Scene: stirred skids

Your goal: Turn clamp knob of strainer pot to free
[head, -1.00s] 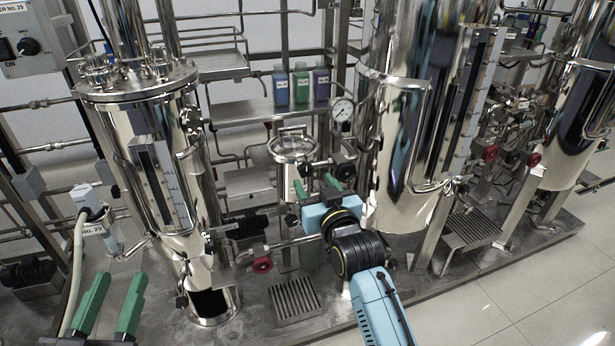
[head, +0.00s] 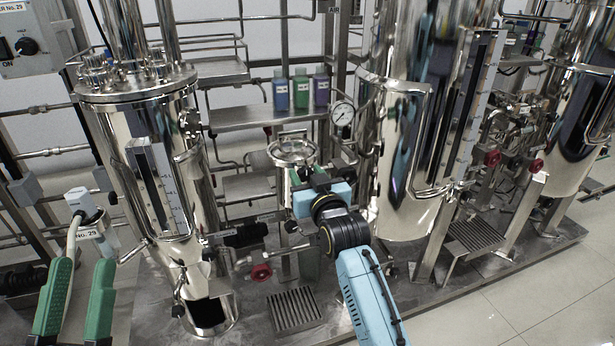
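The strainer pot (head: 291,152) is a small shiny steel pot with a round lid, in the middle of the head view. My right gripper (head: 307,174), with green fingers, is at the pot's right front side, close against it in the picture. The clamp knob is not clear; my gripper and wrist cover that side of the pot. I cannot tell whether the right fingers touch or hold anything. My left gripper (head: 84,262) is at the lower left, far from the pot, with its green fingers apart and nothing between them.
A large steel vessel (head: 150,150) stands left of the pot and another (head: 405,190) stands right. A pressure gauge (head: 342,114) is just behind. Bottles (head: 300,90) stand on a shelf at the back. A red valve handle (head: 260,272) and pipes lie below the pot.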

